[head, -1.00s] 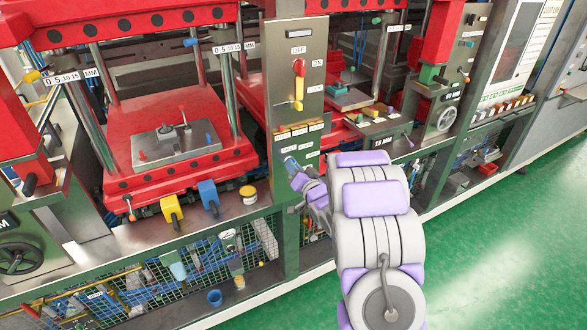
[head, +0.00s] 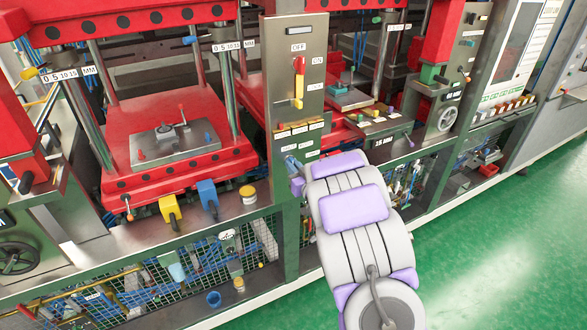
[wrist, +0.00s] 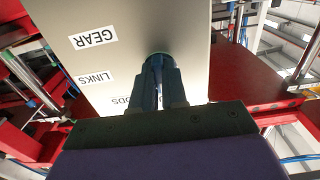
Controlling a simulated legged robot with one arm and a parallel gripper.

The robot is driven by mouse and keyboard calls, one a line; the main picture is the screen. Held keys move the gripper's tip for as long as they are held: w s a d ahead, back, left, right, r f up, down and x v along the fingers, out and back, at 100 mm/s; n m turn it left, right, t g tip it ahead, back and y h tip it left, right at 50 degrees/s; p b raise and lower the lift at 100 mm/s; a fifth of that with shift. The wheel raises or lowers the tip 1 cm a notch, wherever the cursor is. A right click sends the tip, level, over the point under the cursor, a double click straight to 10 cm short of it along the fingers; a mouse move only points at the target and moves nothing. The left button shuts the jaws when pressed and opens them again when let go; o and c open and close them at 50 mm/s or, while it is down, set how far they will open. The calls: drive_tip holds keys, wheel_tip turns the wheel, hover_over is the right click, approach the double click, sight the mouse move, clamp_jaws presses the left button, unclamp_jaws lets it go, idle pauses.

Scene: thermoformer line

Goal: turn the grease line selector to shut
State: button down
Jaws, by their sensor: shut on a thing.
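The grease line selector shows as a dark round knob (wrist: 160,58) on a pale panel face (wrist: 120,45) in the wrist view. Upside-down labels there read GEAR, LINKS and one partly covered, apparently RODS. My gripper (wrist: 160,80) has its two blue-grey fingers closed on the knob, which they partly cover. In the head view, my gripper (head: 290,164) is at the lower part of the upright grey panel (head: 283,80), below a row of labels. My arm hides part of that spot. The selector's pointer and setting cannot be made out.
Green floor (head: 490,235) is clear at right.

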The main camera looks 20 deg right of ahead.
drive_tip(key=shift+s+f, duration=0.1)
drive_tip(key=shift+f, duration=0.15)
drive_tip(key=c, duration=1.2)
unclamp_jaws()
drive_tip(key=shift+r, duration=0.15)
drive_tip(key=shift+o, duration=0.2)
